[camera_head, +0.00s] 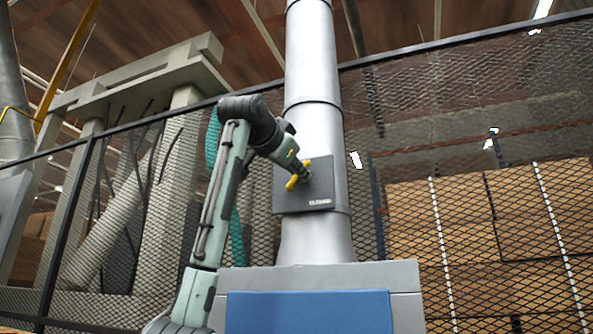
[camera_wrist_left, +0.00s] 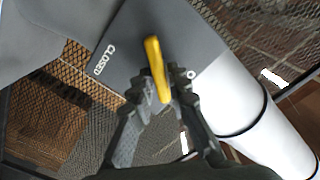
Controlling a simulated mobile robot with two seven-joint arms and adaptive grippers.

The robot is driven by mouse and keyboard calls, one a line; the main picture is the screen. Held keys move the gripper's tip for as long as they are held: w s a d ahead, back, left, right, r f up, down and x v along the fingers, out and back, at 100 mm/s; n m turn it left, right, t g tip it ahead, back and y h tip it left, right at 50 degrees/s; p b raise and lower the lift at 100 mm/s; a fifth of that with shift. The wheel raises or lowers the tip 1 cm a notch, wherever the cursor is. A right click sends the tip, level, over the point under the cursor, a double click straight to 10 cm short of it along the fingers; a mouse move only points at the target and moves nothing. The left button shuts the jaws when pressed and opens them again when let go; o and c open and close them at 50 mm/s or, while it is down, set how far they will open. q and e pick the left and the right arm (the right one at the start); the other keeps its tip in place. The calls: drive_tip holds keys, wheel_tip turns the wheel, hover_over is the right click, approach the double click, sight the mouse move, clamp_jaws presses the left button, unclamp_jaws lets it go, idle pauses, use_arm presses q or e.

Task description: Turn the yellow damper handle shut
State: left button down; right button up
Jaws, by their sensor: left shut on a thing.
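The yellow damper handle (camera_head: 298,176) sits on a dark square plate (camera_head: 318,191) on the front of the silver vertical duct (camera_head: 316,121). In the head view the handle slants from upper right to lower left. My left gripper (camera_head: 304,172) is at the handle, with its fingers partly hidden there. In the left wrist view the yellow handle (camera_wrist_left: 156,68) runs between the two fingers of my left gripper (camera_wrist_left: 161,92), which is shut on it. The word CLOSED (camera_wrist_left: 103,60) shows on the plate. My right gripper is not in view.
A black mesh fence (camera_head: 452,130) stands around the duct. Stacked brown boxes (camera_head: 520,225) are behind it at the right. A grey cabinet with a blue front panel (camera_head: 308,312) stands below the duct. The space in front of the plate holds only my left arm.

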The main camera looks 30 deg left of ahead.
use_arm(q)
drive_tip(key=shift+d+f+m, duration=0.1)
drive_tip(key=shift+f+m, duration=0.1)
drive_tip(key=shift+m, duration=2.4)
drive_tip(key=shift+d+f+m, duration=0.1)
drive_tip(key=shift+f+m, duration=0.05)
drive_tip(key=shift+m, duration=2.45)
drive_tip(key=c, duration=1.6)
unclamp_jaws()
drive_tip(key=shift+o, duration=0.2)
drive_tip(key=v, duration=1.2)
drive_tip(key=shift+a, duration=0.1)
